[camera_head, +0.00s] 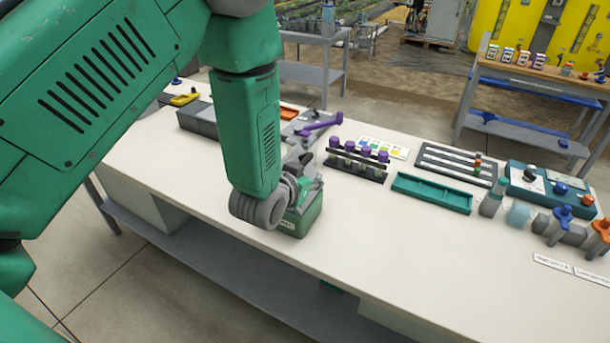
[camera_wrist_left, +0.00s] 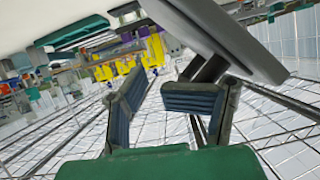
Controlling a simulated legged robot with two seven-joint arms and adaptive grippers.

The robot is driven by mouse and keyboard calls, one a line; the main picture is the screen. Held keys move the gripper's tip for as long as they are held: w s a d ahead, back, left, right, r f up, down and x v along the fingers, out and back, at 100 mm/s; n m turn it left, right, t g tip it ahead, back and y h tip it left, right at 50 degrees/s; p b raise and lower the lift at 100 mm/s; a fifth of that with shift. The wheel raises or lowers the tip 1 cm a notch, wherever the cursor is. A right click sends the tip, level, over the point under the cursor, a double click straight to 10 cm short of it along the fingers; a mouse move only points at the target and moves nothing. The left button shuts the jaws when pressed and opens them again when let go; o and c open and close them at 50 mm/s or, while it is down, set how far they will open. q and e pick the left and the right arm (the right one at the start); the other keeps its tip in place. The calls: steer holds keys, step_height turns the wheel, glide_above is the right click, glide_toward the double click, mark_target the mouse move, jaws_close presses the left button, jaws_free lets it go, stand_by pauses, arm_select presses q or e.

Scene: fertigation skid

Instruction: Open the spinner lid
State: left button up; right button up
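A small green box with a white label (camera_head: 300,216) stands near the front edge of the bench, half hidden behind my left wrist. It looks like the spinner. Grey parts overlap its top, and I cannot tell lid from fingers there. My left gripper (camera_head: 306,170) is at the box's top. In the left wrist view my left gripper (camera_wrist_left: 152,92) has its two dark ridged fingers apart, with nothing seen between them. A pale grey slab (camera_wrist_left: 225,38) lies close to the right finger; whether it is the lid or touches it is unclear. My right gripper is in neither view.
The cream bench top (camera_head: 400,255) is clear in front. To the right stand a rack with purple caps (camera_head: 358,160), a teal tray (camera_head: 432,194), a black tray with rods (camera_head: 455,164) and valves (camera_head: 562,218). A purple-handled grey device (camera_head: 315,127) is behind the box.

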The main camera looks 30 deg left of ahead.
arm_select(q)
steer(key=w+r, duration=0.1)
steer(key=w+r+t, duration=0.1)
steer(key=r, duration=0.1)
steer(key=shift+w+a, duration=0.1)
steer(key=shift+w, duration=0.1)
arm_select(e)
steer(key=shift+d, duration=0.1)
arm_select(q)
steer(key=shift+s+f+g, duration=0.4)
steer(key=shift+s+f, duration=0.55)
steer(key=shift+f, duration=0.2)
steer(key=shift+w+a+f, duration=0.1)
steer(key=shift+s+p, duration=0.45)
steer(key=shift+s, duration=0.35)
steer(key=shift+p+v, duration=0.35)
steer(key=shift+v, duration=1.1)
steer(key=p+v, duration=0.5)
steer(key=v, duration=0.6)
steer(key=shift+s+a+f+p, duration=0.2)
steer(key=shift+a+f+p, duration=0.1)
steer(key=shift+p, duration=0.1)
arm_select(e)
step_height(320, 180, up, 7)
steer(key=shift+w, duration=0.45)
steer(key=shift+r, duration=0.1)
